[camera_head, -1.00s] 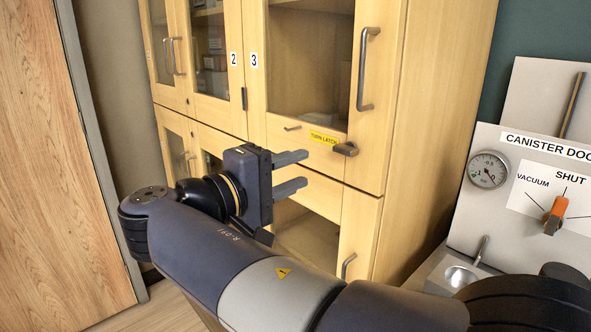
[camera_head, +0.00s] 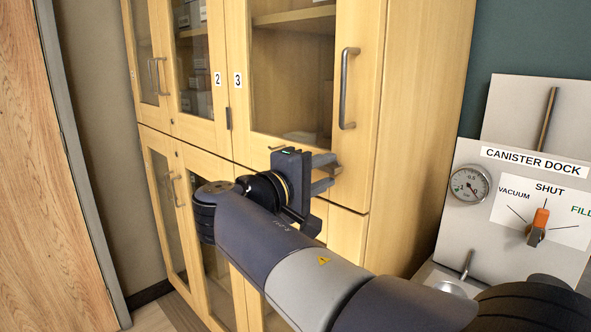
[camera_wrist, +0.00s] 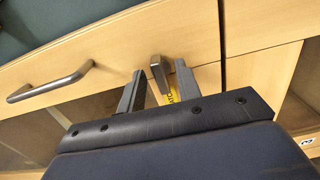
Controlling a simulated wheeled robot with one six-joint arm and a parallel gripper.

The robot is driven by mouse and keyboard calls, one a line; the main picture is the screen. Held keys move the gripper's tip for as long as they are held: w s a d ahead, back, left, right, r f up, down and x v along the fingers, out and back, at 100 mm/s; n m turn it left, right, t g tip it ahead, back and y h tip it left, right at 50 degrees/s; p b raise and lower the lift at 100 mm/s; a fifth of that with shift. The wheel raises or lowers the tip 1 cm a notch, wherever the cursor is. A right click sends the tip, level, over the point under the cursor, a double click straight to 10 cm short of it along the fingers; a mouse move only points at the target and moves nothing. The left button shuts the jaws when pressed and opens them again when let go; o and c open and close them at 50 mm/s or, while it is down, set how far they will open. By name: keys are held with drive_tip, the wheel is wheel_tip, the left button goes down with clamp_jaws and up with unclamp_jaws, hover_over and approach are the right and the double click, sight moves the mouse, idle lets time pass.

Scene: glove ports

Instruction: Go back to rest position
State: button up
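My gripper (camera_head: 329,173) is in front of the lower part of the cabinet door marked 3, with its two fingers spread apart and nothing held between them. In the wrist view, the two fingers (camera_wrist: 160,78) point toward the cabinet front, and a grey turn latch (camera_wrist: 158,70) shows in the gap between their tips. Whether either finger touches the latch cannot be told. A yellow label (camera_wrist: 172,92) is partly hidden by a finger. In the head view, my gripper covers the label and most of the latch area.
The wooden cabinet (camera_head: 420,130) has glass doors, which look shut, and a bar handle (camera_head: 347,90). A canister dock panel (camera_head: 515,215) with a gauge (camera_head: 469,185) and an orange-tipped knob (camera_head: 538,225) stands at right. A wooden panel (camera_head: 40,180) is at left.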

drive_tip(key=shift+s+a, duration=0.1)
idle(0.3)
drive_tip(key=v, duration=1.1)
drive_tip(key=x, duration=1.1)
drive_tip(key=shift+r+n+p, duration=0.3)
drive_tip(key=shift+p, duration=0.3)
drive_tip(key=n+p, duration=0.3)
drive_tip(key=p, duration=0.1)
drive_tip(key=shift+r+n, duration=0.1)
drive_tip(key=shift+n, duration=0.3)
drive_tip(key=n+p, duration=0.3)
drive_tip(key=p, duration=0.1)
drive_tip(key=shift+n, duration=0.4)
drive_tip(key=shift+n+p, duration=0.8)
drive_tip(key=shift+p, duration=0.05)
drive_tip(key=shift+f, duration=0.2)
